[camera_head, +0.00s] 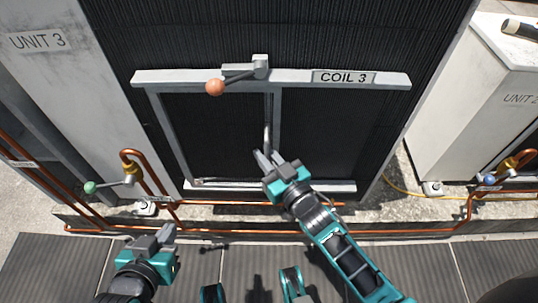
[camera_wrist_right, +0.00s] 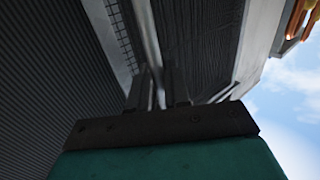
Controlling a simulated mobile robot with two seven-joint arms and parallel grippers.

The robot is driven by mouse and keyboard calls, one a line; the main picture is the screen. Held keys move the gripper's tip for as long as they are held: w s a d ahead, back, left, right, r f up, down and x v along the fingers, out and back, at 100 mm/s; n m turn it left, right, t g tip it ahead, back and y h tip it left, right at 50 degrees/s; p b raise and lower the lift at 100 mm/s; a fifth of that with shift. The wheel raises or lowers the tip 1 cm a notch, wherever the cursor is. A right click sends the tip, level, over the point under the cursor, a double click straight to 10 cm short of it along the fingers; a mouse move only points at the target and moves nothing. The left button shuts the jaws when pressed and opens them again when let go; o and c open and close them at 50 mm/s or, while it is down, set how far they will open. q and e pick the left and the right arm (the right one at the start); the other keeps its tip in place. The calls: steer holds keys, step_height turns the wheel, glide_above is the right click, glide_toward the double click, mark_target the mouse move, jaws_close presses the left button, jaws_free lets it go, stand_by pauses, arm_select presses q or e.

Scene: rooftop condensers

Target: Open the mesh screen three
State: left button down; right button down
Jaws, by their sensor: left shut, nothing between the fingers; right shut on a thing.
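The mesh screen three (camera_head: 217,135) is a dark panel in a grey frame, set in the rails under the label "COIL 3" (camera_head: 343,78). It covers the left part of the framed area; dark coil fins show to its right. A vertical bar handle (camera_head: 267,128) runs along its right edge. My right gripper (camera_head: 268,160) is shut on the lower part of this handle; in the right wrist view the bar (camera_wrist_right: 150,45) runs down between the fingers. A lever with an orange ball (camera_head: 215,87) sits on the top rail. My left gripper (camera_head: 160,236) is shut and empty, low at the left.
The Unit 3 cabinet (camera_head: 45,60) stands at the left and a white Unit 2 cabinet (camera_head: 490,110) at the right. Copper pipes (camera_head: 230,229) run low along the front. A green-knobbed valve (camera_head: 92,187) is at left, a blue-knobbed valve (camera_head: 490,180) at right.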

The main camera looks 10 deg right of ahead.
steer(key=c, duration=1.3)
jaws_free()
steer(key=shift+s, duration=0.1)
steer(key=p+v, duration=0.2)
steer(key=v, duration=1)
steer(key=shift+s+d+p, duration=0.2)
steer(key=shift+s+p, duration=0.15)
